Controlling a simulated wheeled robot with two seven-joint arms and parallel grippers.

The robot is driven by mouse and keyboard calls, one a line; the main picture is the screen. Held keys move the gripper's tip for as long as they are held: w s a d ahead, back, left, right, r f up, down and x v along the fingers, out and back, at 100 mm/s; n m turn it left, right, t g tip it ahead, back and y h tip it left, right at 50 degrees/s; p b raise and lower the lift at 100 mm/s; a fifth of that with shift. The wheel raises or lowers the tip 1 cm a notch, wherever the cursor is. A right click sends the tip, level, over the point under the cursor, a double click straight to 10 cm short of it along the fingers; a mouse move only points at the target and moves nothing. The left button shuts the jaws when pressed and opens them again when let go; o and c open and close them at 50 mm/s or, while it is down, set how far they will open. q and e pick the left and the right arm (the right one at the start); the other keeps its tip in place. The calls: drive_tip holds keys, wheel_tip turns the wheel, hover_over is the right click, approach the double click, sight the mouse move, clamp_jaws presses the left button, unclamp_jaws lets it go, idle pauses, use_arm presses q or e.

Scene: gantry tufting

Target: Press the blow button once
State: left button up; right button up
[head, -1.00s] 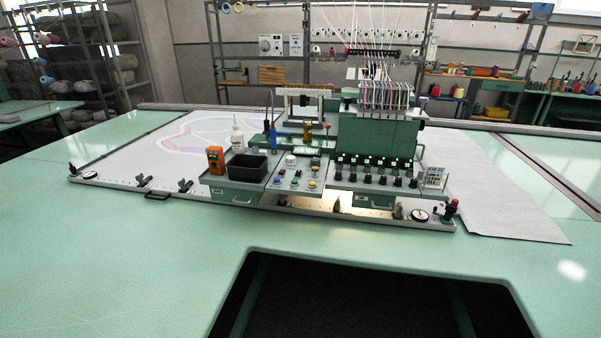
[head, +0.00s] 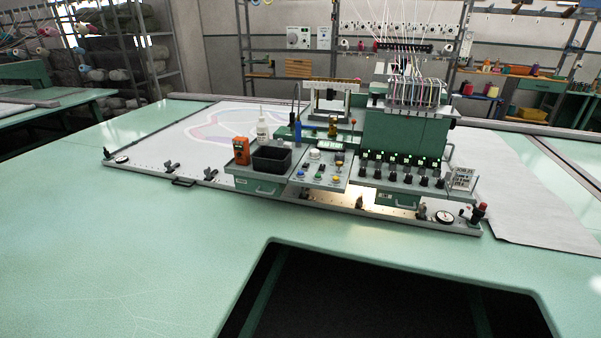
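The tufting machine (head: 408,135) stands on the large green table. At its front is a small grey control panel (head: 326,166) with several small coloured buttons, among them a blue one (head: 301,174) and a yellow one (head: 338,180). A white knob (head: 315,154) and a small lit display (head: 331,146) sit at the panel's back. The labels are too small to read, so I cannot tell which is the blow button. Neither of my grippers is in view.
Left of the panel are a black bin (head: 271,160), an orange handheld device (head: 241,151) and a white bottle (head: 263,127). Right of it is a row of black knobs (head: 401,175). The green table (head: 130,245) is clear in front, with a dark cutout (head: 385,300).

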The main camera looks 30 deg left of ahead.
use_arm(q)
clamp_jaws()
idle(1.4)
